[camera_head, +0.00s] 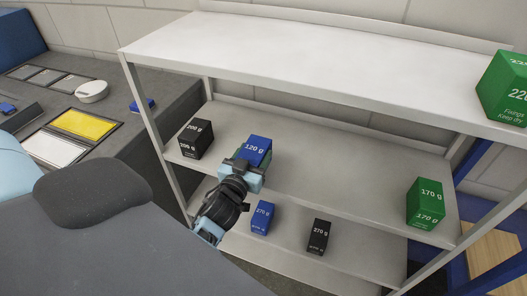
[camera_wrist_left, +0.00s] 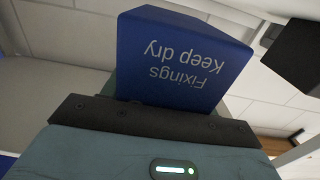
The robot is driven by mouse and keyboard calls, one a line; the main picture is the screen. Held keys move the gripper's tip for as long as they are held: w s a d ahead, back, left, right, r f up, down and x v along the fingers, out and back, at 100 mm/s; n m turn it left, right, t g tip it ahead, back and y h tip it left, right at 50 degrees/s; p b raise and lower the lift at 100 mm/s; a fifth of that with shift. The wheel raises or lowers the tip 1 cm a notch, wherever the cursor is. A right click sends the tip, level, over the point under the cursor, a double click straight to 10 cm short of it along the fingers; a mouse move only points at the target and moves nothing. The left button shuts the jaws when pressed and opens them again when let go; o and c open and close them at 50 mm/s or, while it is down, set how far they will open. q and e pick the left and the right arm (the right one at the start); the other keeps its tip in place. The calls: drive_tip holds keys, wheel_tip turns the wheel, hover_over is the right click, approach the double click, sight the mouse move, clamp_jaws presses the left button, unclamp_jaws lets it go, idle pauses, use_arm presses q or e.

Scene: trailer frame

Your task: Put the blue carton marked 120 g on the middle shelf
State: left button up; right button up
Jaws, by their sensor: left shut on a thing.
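The blue carton marked 120 g (camera_head: 257,148) is in my left gripper (camera_head: 246,168), which is shut on it, over the left part of the middle shelf (camera_head: 325,180). In the left wrist view the blue carton (camera_wrist_left: 180,60) fills the upper middle, with "Fixings Keep dry" upside down, held at the dark jaw bar of my left gripper (camera_wrist_left: 150,118). The head view does not show clearly whether the carton touches the shelf. My right gripper is not in view.
A black 200 g carton (camera_head: 196,138) stands left on the middle shelf and a green 170 g carton (camera_head: 426,203) at its right end. A blue 270 g carton (camera_head: 262,217) and a black 270 g carton (camera_head: 319,237) stand below. The top shelf (camera_head: 300,55) overhangs.

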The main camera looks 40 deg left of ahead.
sight(262, 143)
use_arm(q)
drive_tip(key=x, duration=0.4)
drive_tip(key=shift+w+d+f, duration=0.1)
drive_tip(key=shift+w+f, duration=0.05)
drive_tip(key=shift+f, duration=0.05)
drive_tip(key=shift+w, duration=0.25)
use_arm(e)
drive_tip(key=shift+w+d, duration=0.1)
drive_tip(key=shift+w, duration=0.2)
